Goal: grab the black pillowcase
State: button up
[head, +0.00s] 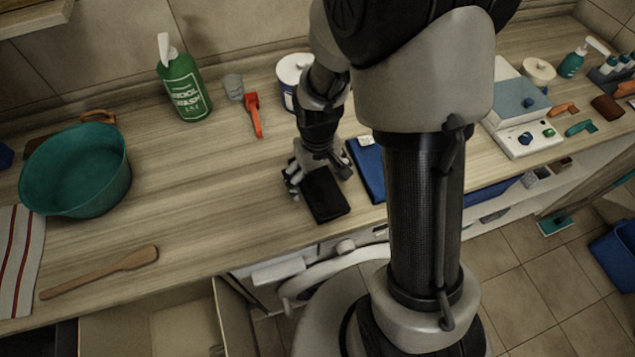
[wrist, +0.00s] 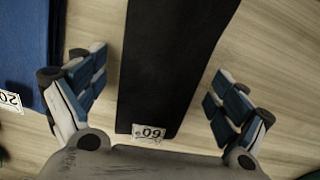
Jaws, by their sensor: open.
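The black pillowcase (head: 326,197) lies folded flat on the wooden counter near its front edge. In the wrist view the black pillowcase (wrist: 175,65) runs between my fingers, with a white tag marked 60 at its near end. My gripper (head: 318,180) is low over it, fingers spread. In the wrist view my gripper (wrist: 157,100) is open, with one finger on each side of the cloth and bare wood showing between each finger and the cloth. Part of the pillowcase's far end is hidden by my gripper in the head view.
A folded blue cloth (head: 368,170) with a white tag lies close to the right. A teal tub (head: 78,172) and wooden spatula (head: 100,272) are left. Counter between is clear.

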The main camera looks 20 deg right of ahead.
jog(key=shift+c, duration=0.4)
jog(key=c, duration=1.2)
jog(key=shift+r, duration=0.1)
jog(key=shift+c, duration=0.2)
